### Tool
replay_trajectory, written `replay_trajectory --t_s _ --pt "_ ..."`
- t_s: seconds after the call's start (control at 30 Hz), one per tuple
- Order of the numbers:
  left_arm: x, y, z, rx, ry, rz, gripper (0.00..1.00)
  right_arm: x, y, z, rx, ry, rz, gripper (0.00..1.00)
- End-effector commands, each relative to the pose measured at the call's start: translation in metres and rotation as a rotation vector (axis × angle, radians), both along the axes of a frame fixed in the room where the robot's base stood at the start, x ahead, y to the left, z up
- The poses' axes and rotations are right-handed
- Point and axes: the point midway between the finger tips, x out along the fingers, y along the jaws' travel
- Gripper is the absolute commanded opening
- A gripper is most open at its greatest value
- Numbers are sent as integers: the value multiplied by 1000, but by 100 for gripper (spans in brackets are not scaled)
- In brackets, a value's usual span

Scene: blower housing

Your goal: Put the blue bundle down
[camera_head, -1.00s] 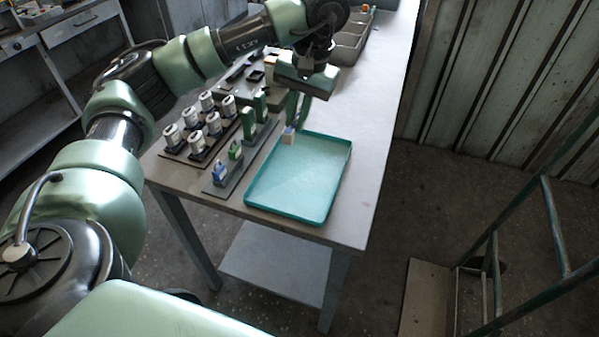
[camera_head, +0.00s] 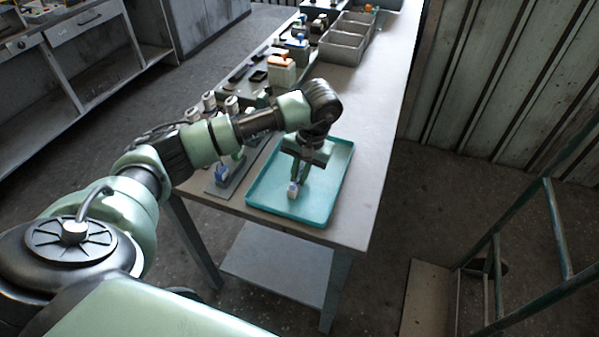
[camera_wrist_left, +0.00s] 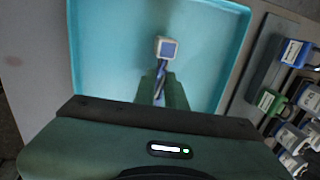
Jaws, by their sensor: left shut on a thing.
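The blue bundle (camera_head: 293,190) hangs below my left gripper (camera_head: 301,178), over the teal tray (camera_head: 262,190). In the left wrist view it shows as twisted blue-and-white wires with a pale, blue-faced connector (camera_wrist_left: 167,48) at the end. My left gripper (camera_wrist_left: 160,92) is shut on the wires, and the connector sticks out past the fingertips. The teal tray (camera_wrist_left: 105,45) fills the background there. I cannot tell whether the connector touches the tray floor. My right gripper is in neither view.
Grey bins (camera_head: 342,47) stand farther back. The tray's right side looks clear.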

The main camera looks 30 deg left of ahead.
Motion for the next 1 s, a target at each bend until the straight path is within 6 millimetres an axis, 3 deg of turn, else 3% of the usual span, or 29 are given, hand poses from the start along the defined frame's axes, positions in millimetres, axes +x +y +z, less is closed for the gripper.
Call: replay_trajectory --t_s 0.37,0.4,0.47,0.8,0.87,1.0 --pt "0 0 -6 0 -2 0 0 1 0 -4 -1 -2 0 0" --pt "0 0 -5 0 -2 0 17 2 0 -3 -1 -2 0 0" --pt "0 0 -4 0 -2 0 34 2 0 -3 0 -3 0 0" --pt "0 0 -2 0 -1 0 34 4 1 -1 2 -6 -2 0" --pt "0 0 1 -1 -1 0 34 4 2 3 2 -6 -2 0" --pt "3 -4 18 0 -8 -2 34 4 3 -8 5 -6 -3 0"
